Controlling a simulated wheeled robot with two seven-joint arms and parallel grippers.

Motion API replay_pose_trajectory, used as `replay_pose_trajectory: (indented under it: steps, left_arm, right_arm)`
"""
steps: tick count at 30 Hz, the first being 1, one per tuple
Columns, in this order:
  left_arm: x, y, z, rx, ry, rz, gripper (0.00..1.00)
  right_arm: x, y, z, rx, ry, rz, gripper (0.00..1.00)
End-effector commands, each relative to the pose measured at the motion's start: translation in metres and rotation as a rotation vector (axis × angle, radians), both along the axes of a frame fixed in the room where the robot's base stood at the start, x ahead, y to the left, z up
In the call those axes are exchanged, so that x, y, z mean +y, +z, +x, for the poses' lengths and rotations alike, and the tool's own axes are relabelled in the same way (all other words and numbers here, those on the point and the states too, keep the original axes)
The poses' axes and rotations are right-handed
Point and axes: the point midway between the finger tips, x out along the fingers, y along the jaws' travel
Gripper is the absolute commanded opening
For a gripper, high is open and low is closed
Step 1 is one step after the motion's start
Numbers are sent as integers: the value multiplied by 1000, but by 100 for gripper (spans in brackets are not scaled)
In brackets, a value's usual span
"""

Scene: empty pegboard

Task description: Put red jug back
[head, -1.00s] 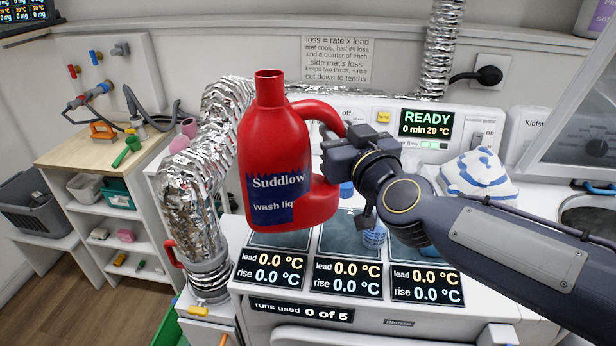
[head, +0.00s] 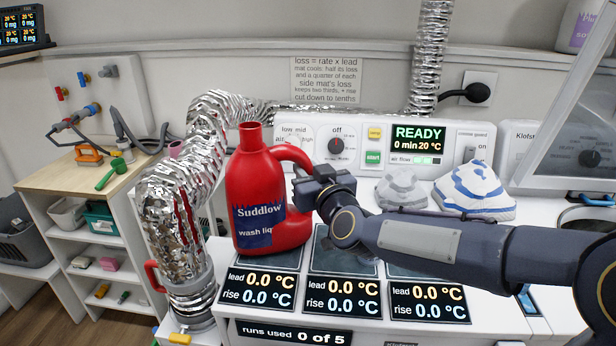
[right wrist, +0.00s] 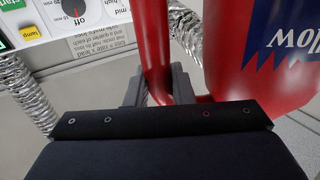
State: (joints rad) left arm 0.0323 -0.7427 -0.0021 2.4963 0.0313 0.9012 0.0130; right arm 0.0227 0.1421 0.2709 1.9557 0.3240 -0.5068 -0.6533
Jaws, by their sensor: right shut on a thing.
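The red jug (head: 257,180), with a blue "Suddlow wash liq" label, stands upright at the left end of the machine's white top. Its base is over the rear of the left dark mat (head: 268,261); I cannot tell whether it touches down. My right gripper (head: 303,184) is shut on the jug's handle, at the jug's right side. The right wrist view shows the fingers (right wrist: 157,90) on either side of the red handle (right wrist: 157,50), with the jug body (right wrist: 250,60) beside them. My left gripper is not in view.
A silver foil duct (head: 172,215) stands close left of the jug. Behind is a control panel (head: 385,150) reading READY. A blue-striped white cloth heap (head: 474,190) and a grey one (head: 402,188) lie to the right. A wooden-topped shelf (head: 75,178) stands at far left.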

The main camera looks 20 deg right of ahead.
Motion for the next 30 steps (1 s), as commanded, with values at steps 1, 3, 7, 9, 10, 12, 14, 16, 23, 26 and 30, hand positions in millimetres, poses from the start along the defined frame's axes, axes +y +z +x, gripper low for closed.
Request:
replay_pose_trajectory:
  steps: [1, 3, 7, 9, 10, 12, 14, 16, 23, 26, 30]
  left_arm:
    - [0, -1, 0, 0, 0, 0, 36]
    - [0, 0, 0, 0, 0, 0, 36]
    - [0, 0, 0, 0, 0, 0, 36]
    - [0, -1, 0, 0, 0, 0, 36]
    - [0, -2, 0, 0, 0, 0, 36]
    - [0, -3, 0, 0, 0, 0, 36]
    - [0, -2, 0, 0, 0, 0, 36]
    - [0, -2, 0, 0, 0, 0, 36]
    - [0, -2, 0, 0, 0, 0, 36]
    - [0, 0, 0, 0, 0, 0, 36]
    - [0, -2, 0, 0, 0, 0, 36]
  right_arm:
    - [0, 1, 0, -7, -1, 3, 0]
    - [0, 2, 0, -8, -1, 3, 0]
    - [0, 2, 0, -7, -1, 3, 0]
    - [0, 1, 0, -7, -1, 3, 0]
    - [0, 0, 0, -7, -1, 3, 0]
    - [0, -4, 0, 0, 1, -1, 24]
    - [0, -3, 0, 0, 0, -1, 32]
    - [0, -4, 0, 0, 0, -1, 41]
    - [0, -4, 0, 0, 0, -1, 43]
    - [0, -1, 0, 0, 0, 0, 43]
    - [-1, -1, -14, -2, 0, -2, 43]
